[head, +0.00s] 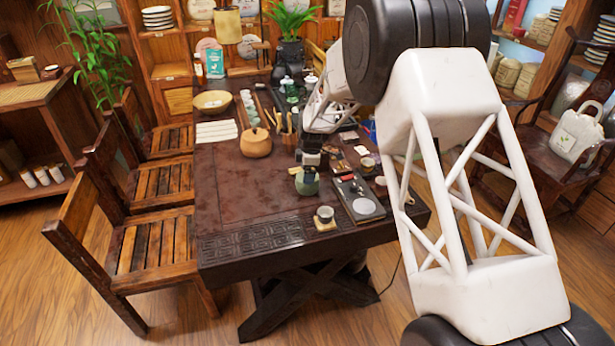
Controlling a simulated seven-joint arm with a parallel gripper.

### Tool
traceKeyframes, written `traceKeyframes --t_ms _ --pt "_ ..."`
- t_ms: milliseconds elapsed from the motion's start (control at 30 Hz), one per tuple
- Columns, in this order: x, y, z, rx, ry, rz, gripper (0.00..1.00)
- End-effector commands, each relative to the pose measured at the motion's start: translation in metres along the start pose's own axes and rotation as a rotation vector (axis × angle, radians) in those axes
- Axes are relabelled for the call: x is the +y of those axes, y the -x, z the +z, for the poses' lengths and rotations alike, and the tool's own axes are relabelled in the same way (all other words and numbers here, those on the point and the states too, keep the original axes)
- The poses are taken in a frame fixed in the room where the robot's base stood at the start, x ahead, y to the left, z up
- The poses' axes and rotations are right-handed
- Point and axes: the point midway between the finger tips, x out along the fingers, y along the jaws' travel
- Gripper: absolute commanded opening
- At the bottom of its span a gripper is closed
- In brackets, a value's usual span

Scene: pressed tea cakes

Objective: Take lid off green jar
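The green jar (307,183) stands upright on the dark wooden table (240,190), near its front right part. My gripper (309,164) points down right over the jar's top. The lid is hidden or too small to make out beneath the fingers. Whether the fingers touch the lid, and whether they are open or shut, I cannot tell at this size.
An orange-brown pot (256,144) stands left of the jar. A dark tray (345,188) lies to its right. A small cup (325,213) on a coaster is in front. Tea ware crowds the table's back; its left front is clear. Wooden chairs (150,245) line the left side.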

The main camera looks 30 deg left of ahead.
Motion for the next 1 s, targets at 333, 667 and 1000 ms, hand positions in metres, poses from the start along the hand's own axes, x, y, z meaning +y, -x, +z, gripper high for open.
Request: traceKeyframes --t_ms 333,667,1000 --pt "-0.001 -0.002 0.0 0.0 0.0 -0.002 0.39" --pt "-0.002 -0.004 0.0 0.0 0.0 -0.005 0.38" --pt "-0.001 0.017 -0.002 0.0 0.0 -0.002 0.0"
